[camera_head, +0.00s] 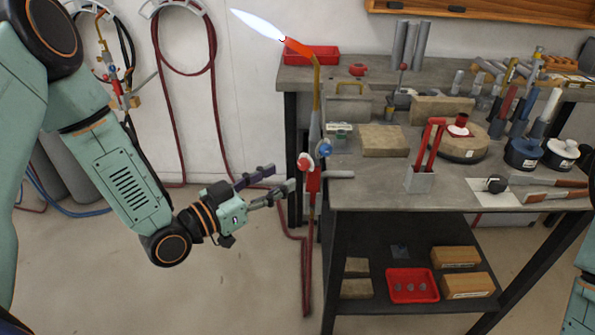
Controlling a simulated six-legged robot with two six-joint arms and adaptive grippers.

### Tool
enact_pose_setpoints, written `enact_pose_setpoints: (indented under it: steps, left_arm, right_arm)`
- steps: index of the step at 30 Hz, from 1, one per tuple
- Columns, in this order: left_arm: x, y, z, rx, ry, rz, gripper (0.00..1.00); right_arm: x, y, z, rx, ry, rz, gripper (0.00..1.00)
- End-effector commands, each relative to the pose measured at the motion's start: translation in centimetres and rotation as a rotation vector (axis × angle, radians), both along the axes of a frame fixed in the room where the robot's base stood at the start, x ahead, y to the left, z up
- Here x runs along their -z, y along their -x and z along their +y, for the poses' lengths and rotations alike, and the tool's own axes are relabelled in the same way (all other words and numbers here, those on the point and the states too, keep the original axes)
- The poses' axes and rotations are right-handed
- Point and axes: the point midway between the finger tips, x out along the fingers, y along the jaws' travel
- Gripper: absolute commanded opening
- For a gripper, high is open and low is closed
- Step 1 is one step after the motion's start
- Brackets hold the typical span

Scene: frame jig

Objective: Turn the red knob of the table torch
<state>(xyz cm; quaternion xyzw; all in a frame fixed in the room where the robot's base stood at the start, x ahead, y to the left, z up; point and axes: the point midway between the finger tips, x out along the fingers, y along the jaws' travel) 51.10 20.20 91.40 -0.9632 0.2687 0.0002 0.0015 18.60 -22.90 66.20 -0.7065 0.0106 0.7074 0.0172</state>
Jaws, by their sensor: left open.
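The table torch (315,125) stands upright at the left edge of the workbench, with a pale flame at its upper tip. Its red knob (305,162) is on the left side of the torch, with a blue knob (325,148) to its right. A red hose hangs down below the torch. My left gripper (279,182) is open and empty. Its fingers point right, to the left of and a little below the red knob, and appear apart from it. My right gripper is not in view; only a bit of the arm shows at the right edge.
The workbench (385,193) holds a red-handled tool in a grey holder (420,180), round pots and several upright rods. A lower shelf carries a red tray (412,285) and boxes. Hoses hang on the wall at left. The flame reaches up and left from the torch.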

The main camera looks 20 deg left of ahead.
Motion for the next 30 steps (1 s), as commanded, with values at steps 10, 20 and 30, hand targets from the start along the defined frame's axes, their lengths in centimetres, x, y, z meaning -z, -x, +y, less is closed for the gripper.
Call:
enact_pose_setpoints:
  steps: [10, 20, 30]
  left_arm:
    - [0.1, -3.3, -2.3, 0.005, -0.003, -0.001, 0.47]
    - [0.1, -4.8, -3.2, 0.003, 0.001, 0.002, 0.47]
    - [0.0, -4.8, -3.2, 0.003, 0.001, 0.002, 0.39]
  right_arm:
    - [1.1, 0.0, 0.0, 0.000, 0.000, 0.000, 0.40]
    - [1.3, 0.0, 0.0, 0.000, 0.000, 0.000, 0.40]
    - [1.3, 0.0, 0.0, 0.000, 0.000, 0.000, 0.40]
